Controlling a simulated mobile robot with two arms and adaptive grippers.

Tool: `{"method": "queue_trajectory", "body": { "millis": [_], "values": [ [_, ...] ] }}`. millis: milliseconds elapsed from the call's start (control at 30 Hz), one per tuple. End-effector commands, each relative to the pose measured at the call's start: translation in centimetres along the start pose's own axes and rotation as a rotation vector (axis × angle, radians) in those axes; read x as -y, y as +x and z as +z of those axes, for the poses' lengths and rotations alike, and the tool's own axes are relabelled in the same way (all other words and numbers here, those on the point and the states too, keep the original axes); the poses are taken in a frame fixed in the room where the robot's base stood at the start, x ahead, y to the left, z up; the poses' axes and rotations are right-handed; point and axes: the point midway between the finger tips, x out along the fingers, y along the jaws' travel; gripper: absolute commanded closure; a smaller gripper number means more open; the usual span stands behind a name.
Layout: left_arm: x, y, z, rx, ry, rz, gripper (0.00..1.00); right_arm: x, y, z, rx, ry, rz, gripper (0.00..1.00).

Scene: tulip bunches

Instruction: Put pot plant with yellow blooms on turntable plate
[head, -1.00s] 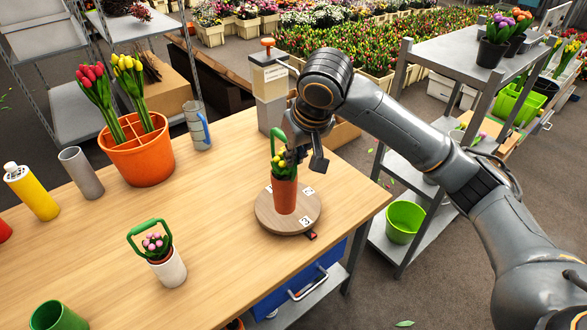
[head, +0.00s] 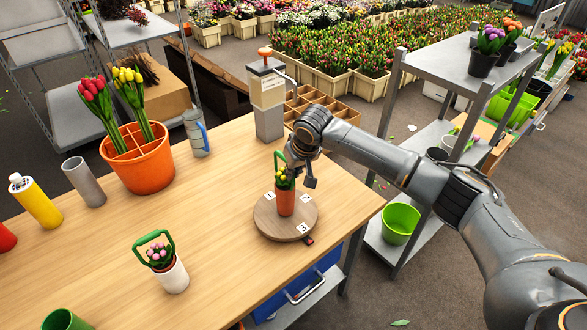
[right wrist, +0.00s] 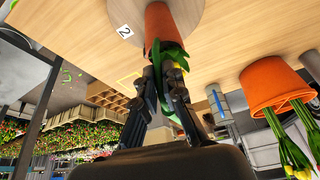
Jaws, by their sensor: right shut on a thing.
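The pot plant with yellow blooms (head: 285,202) is in a terracotta pot with a green handle. It is upright over the middle of the round wooden turntable plate (head: 264,221); I cannot tell for sure whether its base touches the plate. My right gripper (head: 291,166) is shut on the plant's upper part, at the green handle. In the right wrist view the fingers (right wrist: 168,68) close around green beside the orange pot (right wrist: 160,28), with part of the plate (right wrist: 197,14) behind. Number tags 1 and 3 show on the plate in the head view. My left gripper is not in view.
A white pot with pink blooms and a green handle (head: 172,276) stands at the front. An orange tulip bucket (head: 144,172) and several cylinders stand to the left. A dispenser (head: 267,100) stands behind the plate. A grey shelf (head: 452,66) is to the right. Mid-table is clear.

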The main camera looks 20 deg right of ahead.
Motion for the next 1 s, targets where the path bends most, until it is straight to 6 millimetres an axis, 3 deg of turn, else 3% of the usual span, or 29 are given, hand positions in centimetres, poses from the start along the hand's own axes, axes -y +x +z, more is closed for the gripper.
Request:
{"method": "queue_trajectory", "body": {
  "millis": [400,533,867,1000],
  "values": [
    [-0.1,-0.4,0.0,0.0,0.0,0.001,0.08,0.1,0.7,0.2,-0.004,0.001,-0.002,1.0],
    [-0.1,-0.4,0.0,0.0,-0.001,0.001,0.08,0.0,0.8,0.3,-0.001,0.001,-0.001,0.69],
    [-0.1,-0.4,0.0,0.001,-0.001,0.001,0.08,0.0,0.6,0.2,-0.003,0.0,-0.001,0.69],
    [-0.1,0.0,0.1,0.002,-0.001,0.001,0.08,0.0,-0.6,0.1,-0.005,-0.001,-0.001,0.69]
  ]
}}
